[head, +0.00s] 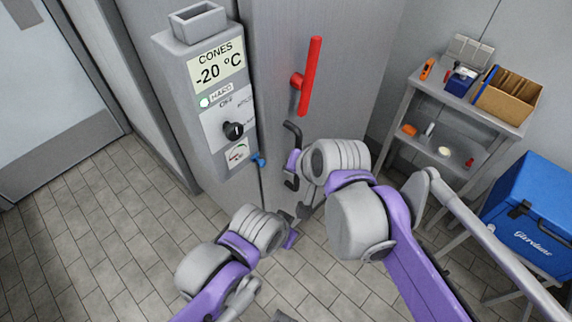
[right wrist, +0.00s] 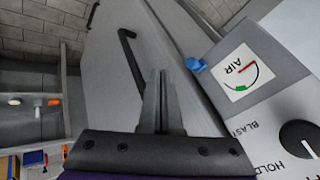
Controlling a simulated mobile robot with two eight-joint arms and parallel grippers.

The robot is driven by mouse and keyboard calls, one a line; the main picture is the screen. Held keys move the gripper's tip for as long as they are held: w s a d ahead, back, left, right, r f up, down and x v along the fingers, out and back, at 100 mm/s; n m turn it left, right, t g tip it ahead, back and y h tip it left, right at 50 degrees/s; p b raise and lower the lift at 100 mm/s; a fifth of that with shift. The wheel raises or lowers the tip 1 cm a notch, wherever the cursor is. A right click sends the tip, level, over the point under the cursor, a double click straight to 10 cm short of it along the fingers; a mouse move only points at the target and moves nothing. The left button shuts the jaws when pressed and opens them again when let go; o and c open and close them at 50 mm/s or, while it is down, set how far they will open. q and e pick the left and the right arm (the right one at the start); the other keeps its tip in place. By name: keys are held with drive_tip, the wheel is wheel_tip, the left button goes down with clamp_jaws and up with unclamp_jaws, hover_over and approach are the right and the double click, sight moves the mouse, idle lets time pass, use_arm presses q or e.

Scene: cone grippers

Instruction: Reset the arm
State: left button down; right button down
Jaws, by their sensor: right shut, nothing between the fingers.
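My right arm comes in from the lower right in the head view, and its gripper (head: 293,163) is beside the black bent handle (head: 291,131) on the grey cabinet. In the right wrist view the two grey fingers of my right gripper (right wrist: 161,75) are together with nothing between them. The black handle (right wrist: 127,58) stands just left of them there; I cannot tell if they touch. My left gripper (head: 300,212) is low in front of the cabinet. Its fingers are small and partly hidden, so their opening is unclear.
The tall grey cabinet carries a red handle (head: 309,78) and a control box (head: 206,88) reading "CONES -20 °C" with a black knob (head: 233,130). At right are a shelf (head: 455,105) with tools and a blue cooler (head: 535,215). The tiled floor at left is clear.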

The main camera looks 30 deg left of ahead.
drive_tip(key=r, duration=0.1)
drive_tip(key=s+d+r, duration=0.1)
drive_tip(key=r, duration=0.1)
drive_tip(key=s+r, duration=0.1)
drive_tip(key=shift+s+d+r, duration=0.25)
drive_tip(key=shift+d, duration=0.15)
drive_tip(key=w+d+f+m+t+h, duration=0.15)
drive_tip(key=d+f, duration=0.25)
drive_tip(key=d, duration=0.7)
drive_tip(key=w+d+f+m+h, duration=0.15)
drive_tip(key=d+f, duration=0.25)
drive_tip(key=d, duration=0.7)
drive_tip(key=s+d+f+h, duration=0.1)
drive_tip(key=s+d+f, duration=0.2)
drive_tip(key=d, duration=0.5)
drive_tip(key=s+d+f+h+p, duration=0.1)
drive_tip(key=s+d+f+h, duration=0.1)
drive_tip(key=s+d+f, duration=0.2)
drive_tip(key=s+d, duration=0.1)
drive_tip(key=d, duration=0.2)
drive_tip(key=shift+d+m+h, duration=0.3)
drive_tip(key=shift+d, duration=0.05)
drive_tip(key=shift+w+t, duration=0.1)
drive_tip(key=shift+t, duration=0.15)
